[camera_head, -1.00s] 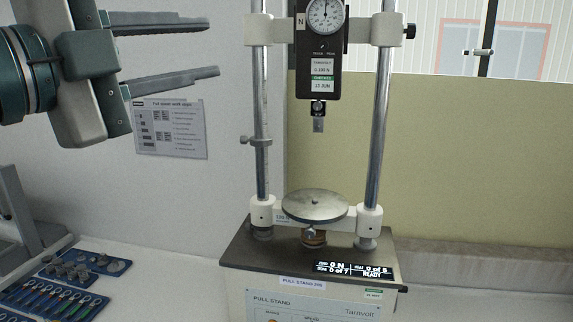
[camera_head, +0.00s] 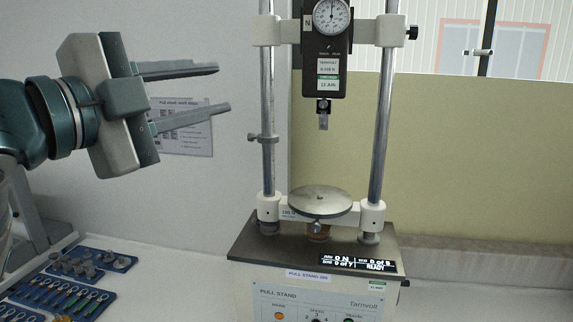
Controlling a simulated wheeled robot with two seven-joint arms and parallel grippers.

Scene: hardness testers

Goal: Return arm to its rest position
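My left gripper (camera_head: 220,88) is at the upper left, its two long fingers pointing right and spread apart with nothing between them. It hangs in the air to the left of the pull stand, apart from it, in front of the wall. My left arm comes in from the left edge. My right gripper does not show. The pull stand (camera_head: 318,285) has two chrome posts, a black force gauge (camera_head: 326,60) with a dial, a small grip hanging under it, and a round metal plate (camera_head: 320,201) below. Its display (camera_head: 358,263) reads 0 N and READY.
A blue tray of colored-handled tools (camera_head: 62,297) and a tray of small metal parts (camera_head: 90,262) lie at the lower left. A printed sheet (camera_head: 185,142) is on the wall, partly behind my gripper. The white bench is clear between trays and stand.

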